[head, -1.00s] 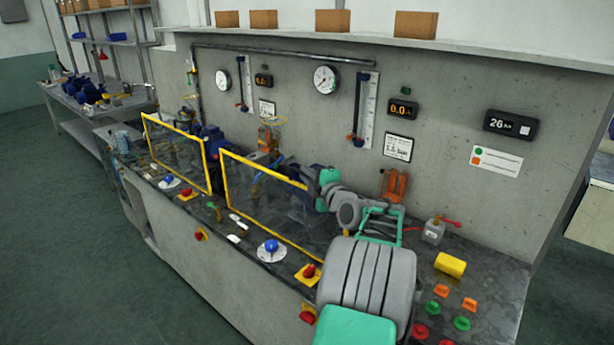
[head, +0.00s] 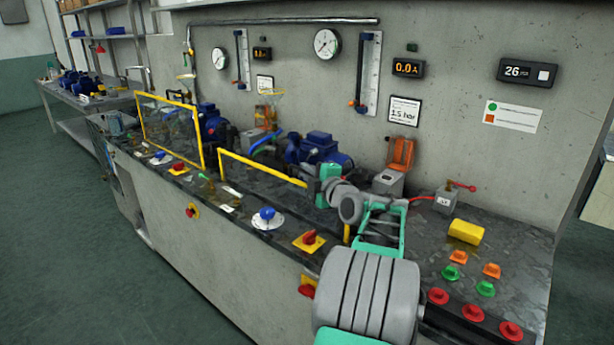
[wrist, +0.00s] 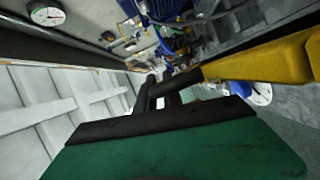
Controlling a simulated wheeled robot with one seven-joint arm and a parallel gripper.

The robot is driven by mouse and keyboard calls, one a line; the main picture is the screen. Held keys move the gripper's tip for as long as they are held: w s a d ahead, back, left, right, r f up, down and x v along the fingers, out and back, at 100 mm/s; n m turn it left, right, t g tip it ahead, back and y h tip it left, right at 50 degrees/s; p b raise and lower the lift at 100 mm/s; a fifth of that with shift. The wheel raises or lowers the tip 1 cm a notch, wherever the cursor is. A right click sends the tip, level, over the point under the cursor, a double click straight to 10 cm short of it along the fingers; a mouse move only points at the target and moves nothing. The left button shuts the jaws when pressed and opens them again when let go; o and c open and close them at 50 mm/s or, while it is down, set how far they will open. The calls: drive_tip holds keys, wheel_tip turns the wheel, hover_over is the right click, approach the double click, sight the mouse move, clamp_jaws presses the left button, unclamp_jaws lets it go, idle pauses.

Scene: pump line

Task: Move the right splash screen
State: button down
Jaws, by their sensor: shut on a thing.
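The right splash screen (head: 262,167) is a clear panel with a yellow frame on the front of the bench. In the head view its top bar and short left post show, low above the bench top. Its right part is hidden by my arm, though a yellow upright shows beside the arm. My gripper (head: 312,184) is shut on the right end of the top bar. In the wrist view the yellow bar (wrist: 262,62) runs from the dark fingers (wrist: 165,92) to the right edge. The fingertip contact is small and partly hidden.
The left splash screen (head: 172,128) stands upright further along. A blue pump (head: 318,150) is behind the right screen. A blue knob (head: 267,215) and a red-yellow switch (head: 309,240) line the front edge.

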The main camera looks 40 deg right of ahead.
drive_tip(key=shift+r, duration=0.1)
drive_tip(key=c, duration=1.5)
unclamp_jaws()
drive_tip(key=shift+s, duration=0.15)
drive_tip(key=v, duration=0.7)
drive_tip(key=shift+s+a+r+b, duration=0.1)
drive_tip(key=shift+s+a+b, duration=0.05)
drive_tip(key=shift+s+b, duration=0.15)
